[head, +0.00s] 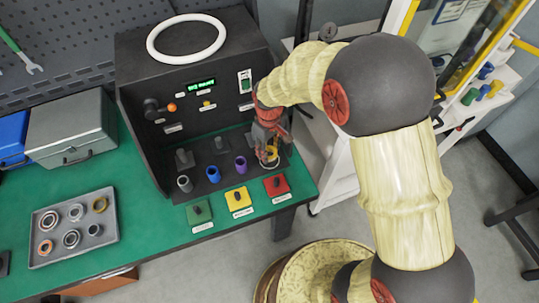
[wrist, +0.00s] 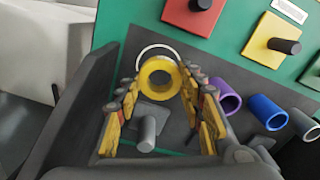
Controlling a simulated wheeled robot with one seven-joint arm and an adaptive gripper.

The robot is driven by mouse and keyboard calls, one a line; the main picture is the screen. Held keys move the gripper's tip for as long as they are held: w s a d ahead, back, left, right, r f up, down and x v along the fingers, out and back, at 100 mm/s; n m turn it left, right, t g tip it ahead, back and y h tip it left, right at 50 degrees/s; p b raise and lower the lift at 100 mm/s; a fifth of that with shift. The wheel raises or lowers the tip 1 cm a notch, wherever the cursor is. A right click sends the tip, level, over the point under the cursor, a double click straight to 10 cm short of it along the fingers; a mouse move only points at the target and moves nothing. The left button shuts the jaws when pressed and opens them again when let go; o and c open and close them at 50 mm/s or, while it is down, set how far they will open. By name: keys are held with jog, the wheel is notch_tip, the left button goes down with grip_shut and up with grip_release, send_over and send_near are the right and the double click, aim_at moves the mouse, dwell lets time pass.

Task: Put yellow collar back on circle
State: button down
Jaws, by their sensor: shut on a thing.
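The yellow collar (wrist: 158,78) is a short ring between the fingertips of my gripper (wrist: 157,90), which is shut on it. In the head view my gripper (head: 267,151) hides part of the collar (head: 271,154). A thin white circle (wrist: 155,47) is marked on the dark base of the tester. The collar overlaps its near part in the wrist view, and the circle's far arc shows beyond the collar. I cannot tell whether the collar touches the base. A grey post (wrist: 147,132) on a square plate stands between my fingers, nearer the wrist.
Purple (head: 240,164), blue (head: 213,174) and grey (head: 185,183) collars stand in a row left of my gripper. Red (head: 276,186), yellow (head: 238,199) and green (head: 200,215) knob plates lie in front. A tray (head: 112,237) of rings lies at left.

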jog(key=shift+w+f+b, duration=0.15)
jog(key=shift+f+b, duration=0.45)
jog(key=shift+f, duration=1.05)
jog(key=shift+f, duration=0.15)
jog(key=c, duration=1.2)
grip_release()
jog(key=shift+o, duration=0.3)
jog(key=s+d+r+m+t+p, duration=0.1)
jog(key=d+r+p, duration=0.1)
jog(key=r, duration=0.9)
jog(key=s+d+r+m+t+p, duration=0.1)
jog(key=s+d+r+p, duration=0.15)
jog(key=r, duration=0.85)
jog(key=s+d+r+m+t, duration=0.2)
jog(key=s+d+r, duration=0.3)
jog(key=s, duration=0.3)
jog(key=s+d+r+m+t+b, duration=0.1)
jog(key=s+d+r+m, duration=0.2)
jog(key=s+r, duration=0.4)
jog(key=shift+s+d+r+m+t, duration=0.2)
jog(key=shift+s+d+m+t, duration=0.2)
jog(key=shift+s+d, duration=0.45)
